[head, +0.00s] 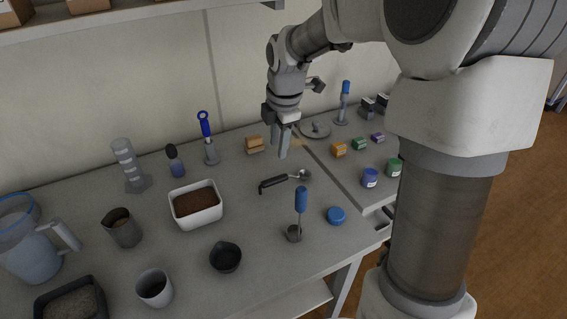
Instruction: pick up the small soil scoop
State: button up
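The small soil scoop (284,181) lies on the grey tabletop, with its black handle to the left and its round metal head to the right. My gripper (283,155) points down above and behind the scoop in the picture, apart from it. Its fingers show as one narrow shape from this side, so I cannot tell whether they are open or shut. I see nothing hanging from them.
A white tub of soil (196,217) stands left of the scoop. A blue-handled tool (301,200) stands upright in front, beside a blue lid (336,215). A black bowl (225,257) is nearer.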

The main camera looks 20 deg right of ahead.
jog(key=b, duration=0.2)
send_near(275, 179)
jog(key=f, duration=0.5)
jog(key=shift+w+a, duration=0.15)
jog(key=shift+w, duration=0.2)
jog(key=shift+w+f+b, duration=0.25)
jog(key=shift+f+b, duration=0.05)
jog(key=shift+f, duration=0.65)
jog(key=shift+w+f+b, duration=0.3)
jog(key=shift+f+b, duration=0.05)
jog(key=shift+f, duration=0.65)
jog(key=shift+w+f+b, duration=0.25)
jog(key=shift+f+b, duration=0.05)
jog(key=shift+f, duration=0.65)
jog(key=shift+c, duration=0.2)
grip_shut()
